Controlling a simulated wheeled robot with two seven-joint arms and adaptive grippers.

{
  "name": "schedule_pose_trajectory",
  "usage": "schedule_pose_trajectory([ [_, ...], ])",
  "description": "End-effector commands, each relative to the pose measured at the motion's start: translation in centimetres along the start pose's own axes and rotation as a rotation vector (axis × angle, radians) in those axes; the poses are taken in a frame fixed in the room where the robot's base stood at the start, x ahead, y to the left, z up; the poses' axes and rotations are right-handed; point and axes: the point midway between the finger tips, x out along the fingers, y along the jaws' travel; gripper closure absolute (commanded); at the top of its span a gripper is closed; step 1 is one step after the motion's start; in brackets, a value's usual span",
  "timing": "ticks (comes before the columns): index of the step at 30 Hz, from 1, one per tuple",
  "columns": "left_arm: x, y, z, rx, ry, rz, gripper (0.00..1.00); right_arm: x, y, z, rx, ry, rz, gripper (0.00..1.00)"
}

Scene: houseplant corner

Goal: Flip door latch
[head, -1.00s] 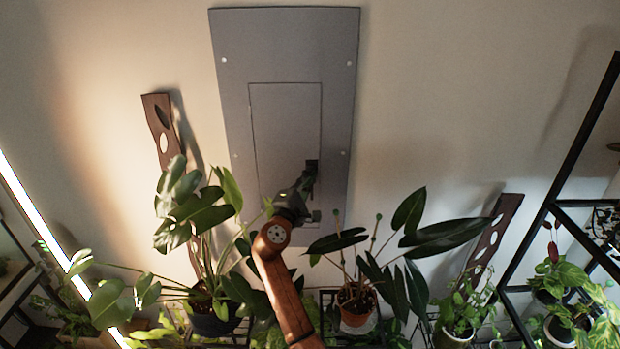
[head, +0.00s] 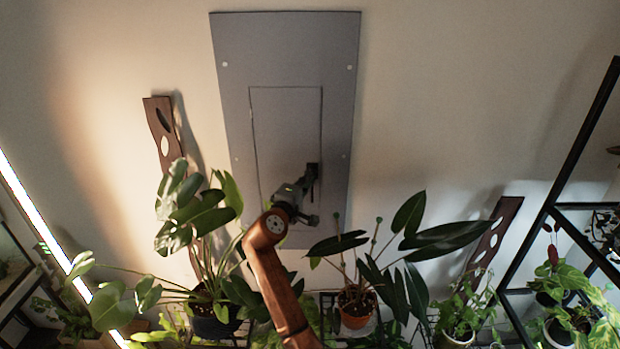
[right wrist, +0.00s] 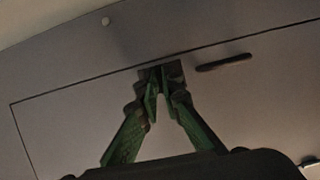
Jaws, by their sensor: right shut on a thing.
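The grey wall panel (head: 235,110) has a door (head: 285,130) outlined by a thin seam. The latch sits in a small dark recess at the door's right edge. My right gripper (head: 312,172) reaches up to the latch, its fingertips at the recess. In the right wrist view, the green fingers of my right gripper (right wrist: 163,80) come together on the latch, which they mostly hide. The door (right wrist: 80,125) looks flush with the panel. Which way the latch is turned cannot be told. My left gripper is not in view.
Potted plants stand below the panel, with a monstera (head: 190,210) at left and a terracotta pot (head: 355,308) to the right of my arm. A black shelf frame (head: 565,165) stands at far right. A dark slot (right wrist: 224,62) lies beside the latch.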

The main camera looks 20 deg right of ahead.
Motion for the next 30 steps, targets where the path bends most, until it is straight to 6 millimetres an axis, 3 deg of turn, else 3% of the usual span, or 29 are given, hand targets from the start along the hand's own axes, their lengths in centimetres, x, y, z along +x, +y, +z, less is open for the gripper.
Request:
schedule_pose_trajectory([
  [6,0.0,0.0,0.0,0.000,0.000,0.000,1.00,0.0,0.2,0.0,0.003,0.000,0.004,1.00],
  [7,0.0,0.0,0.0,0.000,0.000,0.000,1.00,0.0,0.2,0.0,0.003,0.000,0.004,0.92],
  [14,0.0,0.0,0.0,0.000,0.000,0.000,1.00,0.1,0.1,0.1,0.001,0.000,0.002,0.77],
  [25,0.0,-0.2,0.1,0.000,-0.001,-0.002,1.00,-0.1,0.0,0.0,0.000,0.000,0.001,0.76],
  [30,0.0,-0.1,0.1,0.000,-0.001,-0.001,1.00,-2.1,-0.1,0.0,0.002,0.002,0.000,0.76],
])
